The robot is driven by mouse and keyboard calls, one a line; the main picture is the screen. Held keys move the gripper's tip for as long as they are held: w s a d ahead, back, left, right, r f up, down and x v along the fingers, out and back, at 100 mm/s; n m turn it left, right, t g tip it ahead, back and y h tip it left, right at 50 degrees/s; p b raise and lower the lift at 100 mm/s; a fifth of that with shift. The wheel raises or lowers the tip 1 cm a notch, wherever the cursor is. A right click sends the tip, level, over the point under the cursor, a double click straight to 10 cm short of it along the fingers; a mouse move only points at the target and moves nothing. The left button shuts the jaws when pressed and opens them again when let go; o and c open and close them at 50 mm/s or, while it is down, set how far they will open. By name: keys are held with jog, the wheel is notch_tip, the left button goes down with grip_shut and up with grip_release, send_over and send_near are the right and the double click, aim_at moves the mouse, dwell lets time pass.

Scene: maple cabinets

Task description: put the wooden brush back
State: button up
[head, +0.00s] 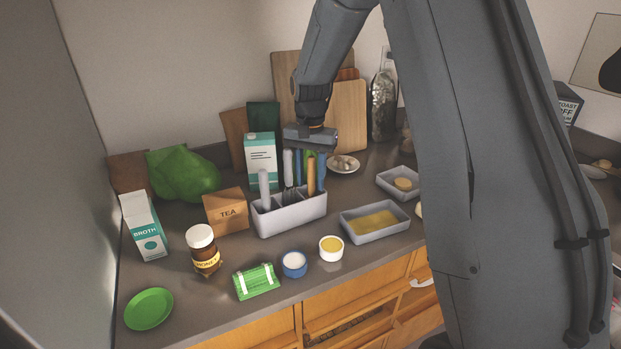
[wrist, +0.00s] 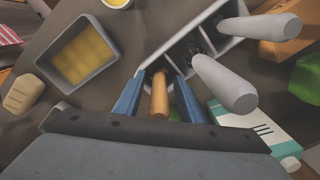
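A light grey divided caddy (head: 290,217) stands on the counter with several handles upright in it. A wooden handle (head: 311,176), seemingly the wooden brush, stands in its right-end compartment; its lower end is hidden. My gripper (head: 309,176) points down over that compartment, its blue fingers on either side of the wooden handle. In the wrist view the wooden handle (wrist: 159,97) lies between the fingers (wrist: 159,82), with a gap showing on each side. The gripper looks open. Two pale grey handles (wrist: 222,82) stand in the other compartments.
A grey tray with yellow contents (head: 398,214) is right of the caddy. A tea box (head: 226,213), a teal carton (head: 261,158) and cutting boards (head: 347,118) stand around it. A honey jar (head: 204,250), a green packet (head: 256,281) and small bowls (head: 294,265) are in front.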

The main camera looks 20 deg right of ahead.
notch_tip(320, 180, up, 12)
jog(key=b, duration=0.4)
jog(key=s+f+n, duration=0.2)
jog(key=s+f, duration=0.3)
jog(key=s, duration=0.3)
jog(key=s+f+n+t, duration=0.1)
jog(key=s+f+n, duration=0.1)
jog(key=s+f, duration=0.3)
jog(key=s+f+n, duration=0.2)
jog(key=s+f, duration=0.3)
jog(key=s, duration=0.6)
jog(key=shift+s+d+f+n+t, duration=0.2)
jog(key=shift+n+t, duration=0.1)
jog(key=shift+n, duration=0.1)
jog(key=shift+f+b, duration=0.65)
